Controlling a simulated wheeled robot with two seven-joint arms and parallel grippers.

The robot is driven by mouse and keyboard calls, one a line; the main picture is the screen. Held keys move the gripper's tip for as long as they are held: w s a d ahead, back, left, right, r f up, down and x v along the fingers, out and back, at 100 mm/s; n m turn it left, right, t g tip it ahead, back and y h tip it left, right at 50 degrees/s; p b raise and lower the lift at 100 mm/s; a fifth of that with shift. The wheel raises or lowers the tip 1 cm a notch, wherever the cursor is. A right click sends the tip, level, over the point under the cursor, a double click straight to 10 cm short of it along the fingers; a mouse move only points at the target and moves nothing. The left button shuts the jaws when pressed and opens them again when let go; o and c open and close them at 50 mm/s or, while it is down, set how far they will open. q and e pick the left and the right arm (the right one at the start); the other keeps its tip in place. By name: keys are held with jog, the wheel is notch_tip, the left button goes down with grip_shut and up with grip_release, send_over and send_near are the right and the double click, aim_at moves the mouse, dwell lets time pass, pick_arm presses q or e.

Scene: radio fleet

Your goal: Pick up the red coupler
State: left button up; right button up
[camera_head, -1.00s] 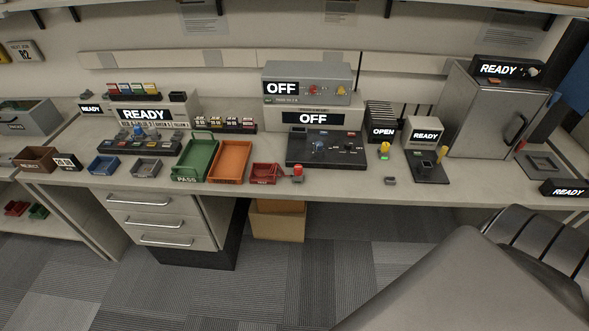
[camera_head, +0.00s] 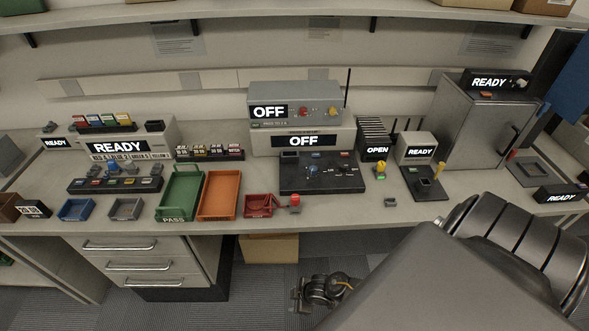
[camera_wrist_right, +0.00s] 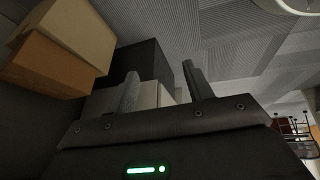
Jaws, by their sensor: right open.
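I cannot surely single out the red coupler. A small red-topped piece (camera_head: 295,200) stands on the bench beside the red tray (camera_head: 257,213), near the front edge. A rack (camera_head: 103,128) at the back left holds several coloured pieces, one of them red; they are too small to tell apart. My right gripper (camera_head: 298,294) is low in front of the bench, below its top and apart from everything on it. In the right wrist view its two fingers (camera_wrist_right: 162,86) are spread with nothing between them. My left gripper is not in view.
A green tray (camera_head: 161,206) and an orange tray (camera_head: 236,181) lie left of the red tray. A black panel (camera_head: 290,184) with knobs is behind. Cardboard boxes (camera_head: 268,248) stand under the bench, right of the drawers (camera_head: 130,265). The bench front edge lies above my right gripper.

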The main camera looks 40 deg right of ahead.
jog(key=w+a+r+n+t+y, duration=0.1)
jog(key=w+r+n, duration=0.35)
jog(key=r, duration=0.45)
jog(key=w+a+r+n+p, duration=0.1)
jog(key=w+r+n, duration=0.2)
jog(key=w+r, duration=0.35)
jog(key=w+a+r+n+t+y, duration=0.1)
jog(key=w+a+r+n, duration=0.2)
jog(key=r, duration=0.7)
jog(key=d+r+n+g, duration=0.1)
jog(key=d+r+n, duration=0.4)
jog(key=r+n, duration=0.35)
jog(key=n+g+h, duration=0.1)
jog(key=n+h, duration=0.4)
jog(key=n, duration=0.3)
send_near(297, 198)
jog(key=x, duration=0.4)
jog(key=shift+x, duration=2.8)
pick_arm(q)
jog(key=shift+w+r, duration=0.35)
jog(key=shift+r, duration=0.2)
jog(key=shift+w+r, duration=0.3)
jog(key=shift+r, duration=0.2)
pick_arm(e)
jog(key=shift+a, duration=0.1)
